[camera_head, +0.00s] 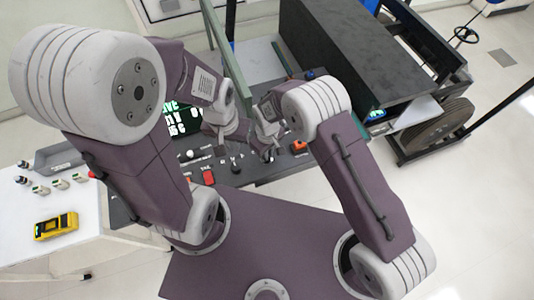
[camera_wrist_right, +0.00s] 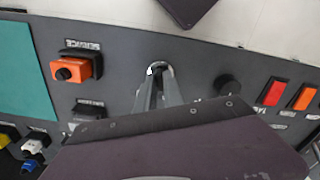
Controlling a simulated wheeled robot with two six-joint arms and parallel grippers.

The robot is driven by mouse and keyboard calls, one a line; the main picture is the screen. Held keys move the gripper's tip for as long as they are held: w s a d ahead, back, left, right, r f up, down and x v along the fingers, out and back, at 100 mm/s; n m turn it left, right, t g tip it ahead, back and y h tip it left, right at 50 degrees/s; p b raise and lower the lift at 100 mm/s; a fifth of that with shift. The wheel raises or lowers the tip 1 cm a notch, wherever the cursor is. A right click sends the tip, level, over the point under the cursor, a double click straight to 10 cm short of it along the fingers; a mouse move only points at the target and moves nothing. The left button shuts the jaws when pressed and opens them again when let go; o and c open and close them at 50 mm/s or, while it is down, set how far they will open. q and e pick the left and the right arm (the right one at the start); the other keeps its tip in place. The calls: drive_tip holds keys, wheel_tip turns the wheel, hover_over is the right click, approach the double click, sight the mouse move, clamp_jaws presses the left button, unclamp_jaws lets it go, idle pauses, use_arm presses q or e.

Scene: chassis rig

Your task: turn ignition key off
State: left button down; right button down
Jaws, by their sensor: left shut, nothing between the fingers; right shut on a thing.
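In the right wrist view the ignition key (camera_wrist_right: 156,67) is a small piece with a bright metal ring on the dark control panel (camera_wrist_right: 200,60). My right gripper (camera_wrist_right: 158,78) is shut on it, and the fingers hide most of the key. Its turned position cannot be read. In the head view my right gripper (camera_head: 268,152) is low over the panel, and the key is too small to make out there. My left gripper (camera_head: 243,134) is shut and empty above the panel, left of the right gripper.
Around the key are an orange switch (camera_wrist_right: 84,67), a black knob (camera_wrist_right: 227,85) and red (camera_wrist_right: 271,92) and orange (camera_wrist_right: 304,97) rocker switches. A lit screen (camera_head: 177,118) lies left of the grippers. A big black box (camera_head: 350,50) stands behind. A yellow device (camera_head: 56,226) lies on the left bench.

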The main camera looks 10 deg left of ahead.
drive_tip(key=shift+n, duration=0.7)
drive_tip(key=c, duration=1.5)
unclamp_jaws()
drive_tip(key=shift+o, duration=0.2)
wheel_tip(320, 180, up, 9)
drive_tip(key=b, duration=0.1)
drive_tip(key=shift+b, duration=0.35)
drive_tip(key=shift+r, duration=0.1)
